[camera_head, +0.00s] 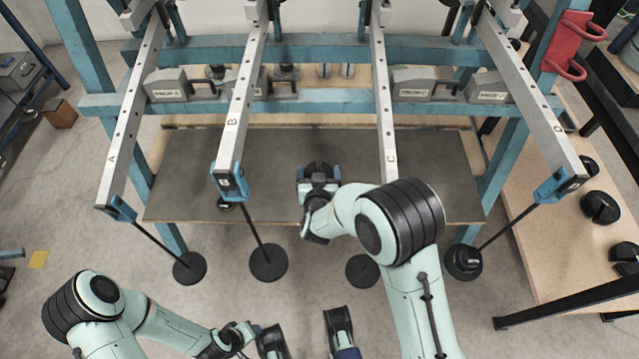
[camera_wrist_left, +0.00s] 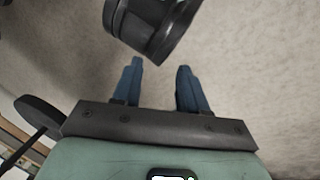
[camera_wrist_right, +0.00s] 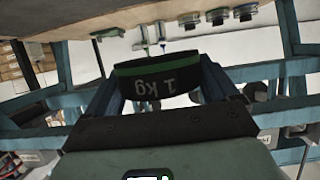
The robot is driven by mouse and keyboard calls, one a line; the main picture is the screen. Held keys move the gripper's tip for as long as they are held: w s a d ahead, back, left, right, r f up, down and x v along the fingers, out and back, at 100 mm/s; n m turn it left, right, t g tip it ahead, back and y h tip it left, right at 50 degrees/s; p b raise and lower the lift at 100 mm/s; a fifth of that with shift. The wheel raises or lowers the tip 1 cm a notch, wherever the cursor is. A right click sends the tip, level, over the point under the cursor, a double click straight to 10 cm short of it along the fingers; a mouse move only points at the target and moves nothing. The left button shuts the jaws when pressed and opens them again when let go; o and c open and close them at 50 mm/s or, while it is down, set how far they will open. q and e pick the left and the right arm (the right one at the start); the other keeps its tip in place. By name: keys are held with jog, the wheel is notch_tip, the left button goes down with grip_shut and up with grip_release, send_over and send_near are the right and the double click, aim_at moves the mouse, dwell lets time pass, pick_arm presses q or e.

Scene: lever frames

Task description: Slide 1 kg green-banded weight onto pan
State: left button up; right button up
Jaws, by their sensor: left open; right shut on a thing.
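The 1 kg green-banded weight (camera_wrist_right: 165,80) is dark with a green rim and is clamped between the fingers of my right gripper (camera_wrist_right: 160,78). In the head view my right gripper (camera_head: 318,172) is over the dark bench top, between beams B and C; the weight is hard to make out there. Round dark pans hang below the beam ends: pan A (camera_head: 190,268), pan B (camera_head: 268,264), pan C (camera_head: 361,271) and pan D (camera_head: 455,272). Pan D carries a dark weight (camera_head: 465,259). My left gripper (camera_wrist_left: 160,66) is open and empty, low at the picture's front.
Beams A (camera_head: 121,150), B (camera_head: 234,120), C (camera_head: 387,130) and D (camera_head: 540,120) slope over the bench top (camera_head: 420,180). Blue posts support the frame. Dark weights (camera_head: 600,207) sit on the wooden table (camera_head: 530,250) at right. A dark rounded body (camera_wrist_left: 150,25) is near my left fingers.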

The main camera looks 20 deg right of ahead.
pick_arm(q)
jog(key=shift+g, duration=0.3)
jog(key=r+p, duration=0.1)
jog(key=s+r+p, duration=0.1)
jog(key=r, duration=0.1)
jog(key=d+r+p, duration=0.1)
jog(key=r, duration=0.1)
jog(key=shift+s+p, duration=0.4)
pick_arm(e)
notch_tip(320, 180, up, 7)
jog(key=shift+r, duration=0.15)
pick_arm(q)
jog(key=shift+f, duration=0.1)
